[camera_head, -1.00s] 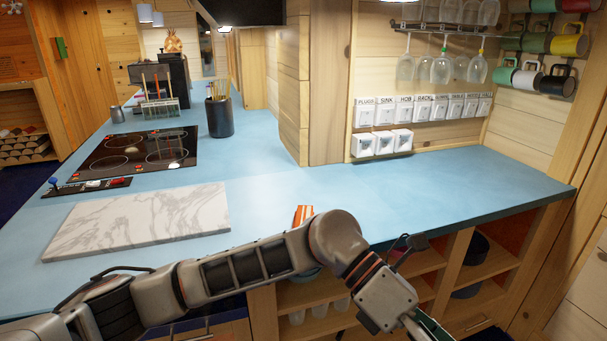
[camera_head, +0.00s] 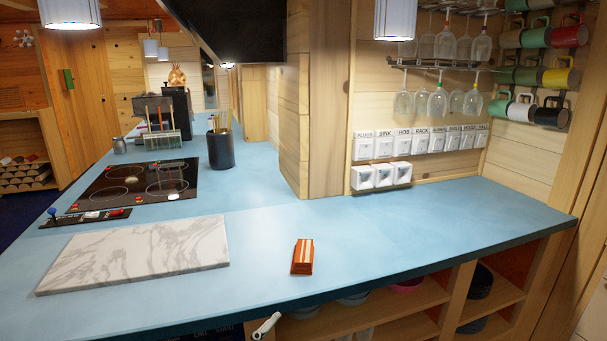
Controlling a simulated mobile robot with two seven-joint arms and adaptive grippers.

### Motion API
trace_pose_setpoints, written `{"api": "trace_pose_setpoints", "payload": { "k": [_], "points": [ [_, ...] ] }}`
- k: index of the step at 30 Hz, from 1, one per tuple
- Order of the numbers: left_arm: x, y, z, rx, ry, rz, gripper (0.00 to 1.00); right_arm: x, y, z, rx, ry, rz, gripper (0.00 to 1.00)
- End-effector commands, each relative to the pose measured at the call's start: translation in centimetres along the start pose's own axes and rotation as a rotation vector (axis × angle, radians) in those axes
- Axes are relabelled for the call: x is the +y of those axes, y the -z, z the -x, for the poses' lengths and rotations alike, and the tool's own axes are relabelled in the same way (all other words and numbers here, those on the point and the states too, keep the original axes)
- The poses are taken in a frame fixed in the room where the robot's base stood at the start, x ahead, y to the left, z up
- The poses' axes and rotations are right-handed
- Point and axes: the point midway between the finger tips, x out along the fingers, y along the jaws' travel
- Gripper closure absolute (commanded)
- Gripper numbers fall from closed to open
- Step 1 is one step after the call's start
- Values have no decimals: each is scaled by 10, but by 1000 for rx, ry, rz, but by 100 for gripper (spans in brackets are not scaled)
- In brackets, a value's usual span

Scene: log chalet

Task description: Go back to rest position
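Neither of my grippers shows in the head view, and no part of my arms can be made out over the counter. The blue counter (camera_head: 390,225) runs across the view. An orange box-like item with pale stripes (camera_head: 302,257) lies on it near the front edge, right of a white marble board (camera_head: 140,252). Nothing touches the orange item.
A black hob (camera_head: 135,180) and a dark utensil pot (camera_head: 221,150) are on the left part of the counter. Labelled switches (camera_head: 420,143), hanging glasses (camera_head: 437,101) and mugs (camera_head: 551,113) line the back wall. Open shelves (camera_head: 400,310) are under the counter. The right counter top is clear.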

Motion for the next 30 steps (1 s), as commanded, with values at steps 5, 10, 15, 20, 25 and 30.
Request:
{"api": "trace_pose_setpoints", "payload": {
  "k": [5, 10, 15, 20, 25, 30],
  "points": [
    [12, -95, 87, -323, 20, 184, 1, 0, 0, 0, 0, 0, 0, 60],
    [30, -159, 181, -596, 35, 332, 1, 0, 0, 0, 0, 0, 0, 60],
    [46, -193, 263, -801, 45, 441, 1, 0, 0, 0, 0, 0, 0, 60],
    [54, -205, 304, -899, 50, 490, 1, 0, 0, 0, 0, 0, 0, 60],
    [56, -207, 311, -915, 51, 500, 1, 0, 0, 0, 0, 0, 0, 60],
    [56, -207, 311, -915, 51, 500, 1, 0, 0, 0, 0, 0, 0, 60]
  ]
}}
